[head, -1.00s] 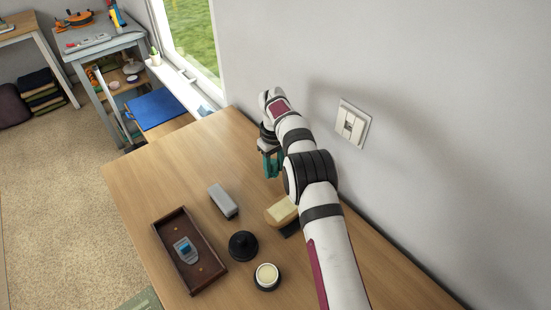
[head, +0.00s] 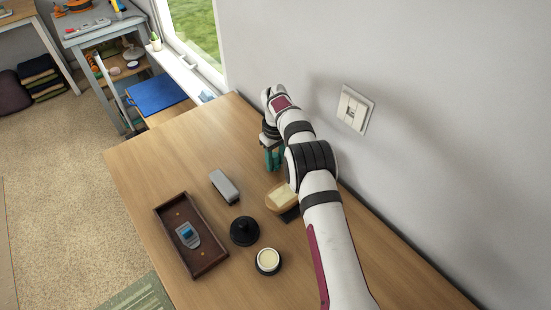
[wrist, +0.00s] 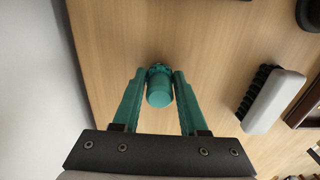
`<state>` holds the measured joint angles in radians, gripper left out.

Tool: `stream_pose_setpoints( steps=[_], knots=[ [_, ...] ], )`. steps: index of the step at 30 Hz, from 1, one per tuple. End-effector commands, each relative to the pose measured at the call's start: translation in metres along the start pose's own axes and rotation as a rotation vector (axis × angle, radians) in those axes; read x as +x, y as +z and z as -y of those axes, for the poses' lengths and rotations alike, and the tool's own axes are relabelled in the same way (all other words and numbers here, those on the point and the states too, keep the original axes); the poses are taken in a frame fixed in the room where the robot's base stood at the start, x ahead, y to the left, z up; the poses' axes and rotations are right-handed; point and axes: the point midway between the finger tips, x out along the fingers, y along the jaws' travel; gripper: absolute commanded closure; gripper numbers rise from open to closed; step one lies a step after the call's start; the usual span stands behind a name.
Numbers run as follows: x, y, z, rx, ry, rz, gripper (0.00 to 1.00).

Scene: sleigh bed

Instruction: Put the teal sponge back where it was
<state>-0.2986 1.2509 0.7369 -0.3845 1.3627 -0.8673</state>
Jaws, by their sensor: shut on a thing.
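My gripper (wrist: 158,88) has teal fingers and is shut on a small teal piece with a rounded end, which I take as the teal sponge (wrist: 159,92). The piece sits between the fingertips in the wrist view, above bare wooden table. In the head view my gripper (head: 273,160) points down over the far part of the table, near the wall. The sponge cannot be made out there against the teal fingers. Whether it touches the table is unclear.
On the table (head: 160,165) are a grey brush (head: 225,186), a brown tray (head: 213,256) holding a blue-and-grey item, a black knobbed item (head: 244,231), a cream-topped round pot (head: 268,261) and a wooden block (head: 280,197) by my arm. The wall stands close right; the table's far left is clear.

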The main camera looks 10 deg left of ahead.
Motion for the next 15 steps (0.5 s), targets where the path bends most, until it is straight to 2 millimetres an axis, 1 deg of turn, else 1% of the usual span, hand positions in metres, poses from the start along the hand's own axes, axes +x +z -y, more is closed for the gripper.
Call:
stream_pose_setpoints(
  steps=[11, 12, 14, 15],
  knots=[
    [0.0073, -0.0003, -0.0002, -0.001, 0.001, -0.001, 1.0],
    [0.0072, -0.0003, -0.0003, -0.001, 0.001, -0.001, 0.52],
    [0.0072, -0.0003, -0.0002, 0.0, 0.001, -0.001, 0.41],
    [0.0072, -0.0003, -0.0002, 0.0, 0.001, -0.001, 0.34]
  ],
)
